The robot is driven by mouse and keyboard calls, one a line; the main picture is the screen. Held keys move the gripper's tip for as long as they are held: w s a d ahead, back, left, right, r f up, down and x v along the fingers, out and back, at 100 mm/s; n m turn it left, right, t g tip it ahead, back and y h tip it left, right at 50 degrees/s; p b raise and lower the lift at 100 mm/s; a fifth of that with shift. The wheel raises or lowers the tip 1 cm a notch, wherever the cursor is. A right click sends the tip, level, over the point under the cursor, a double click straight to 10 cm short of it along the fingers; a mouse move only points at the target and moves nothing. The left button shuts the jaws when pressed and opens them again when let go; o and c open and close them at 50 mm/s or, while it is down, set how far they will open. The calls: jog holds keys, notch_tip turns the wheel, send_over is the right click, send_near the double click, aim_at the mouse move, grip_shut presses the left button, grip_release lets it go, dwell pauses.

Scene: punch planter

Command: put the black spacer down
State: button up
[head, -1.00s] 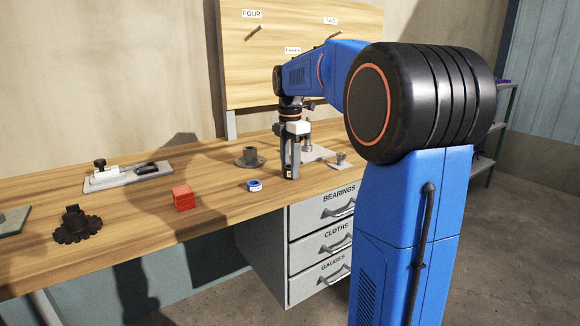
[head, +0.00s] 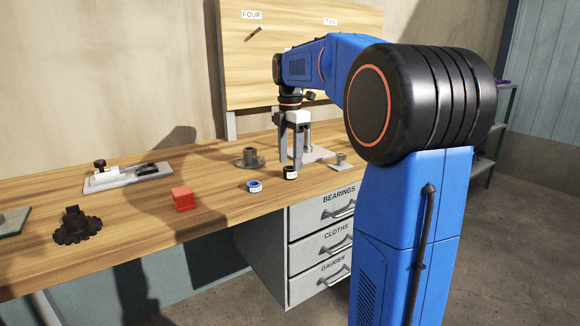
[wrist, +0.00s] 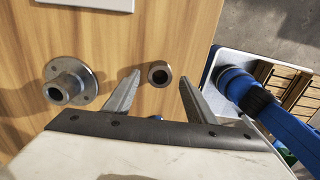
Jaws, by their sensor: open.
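The black spacer (head: 290,173) stands on the wooden bench near its front edge, with a pale band showing. In the wrist view it is a short dark ring (wrist: 160,73) with its bore facing me, lying between the fingers and apart from both. My gripper (head: 291,156) is open just above and behind it, pointing down. Its two spread fingers also show in the wrist view (wrist: 159,84), with nothing held between them.
A blue ring (head: 254,186) sits just left of the spacer. A flanged bushing (head: 250,158) stands behind it, and a grey plate (head: 312,153) lies behind the gripper. A red block (head: 183,198) and black gear (head: 76,226) lie farther left. Drawers (head: 322,240) are below.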

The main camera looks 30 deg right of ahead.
notch_tip(320, 180, up, 9)
dwell(0.3)
jog(key=s+a+f+m+t, duration=0.1)
jog(key=s+a+f+m, duration=0.35)
jog(key=s, duration=0.25)
jog(key=s+a+f+m+t, duration=0.1)
jog(key=s+a+f+m, duration=0.3)
jog(key=s+a, duration=0.3)
jog(key=s+a+f+m+t, duration=0.2)
jog(key=s+a+f+m, duration=0.2)
jog(key=s+f+m, duration=0.6)
jog(key=s+f, duration=0.6)
jog(key=f, duration=0.1)
jog(key=shift+a+f+t, duration=0.15)
jog(key=shift+f+t, duration=0.1)
jog(key=shift+t, duration=0.15)
jog(key=shift+s, duration=0.1)
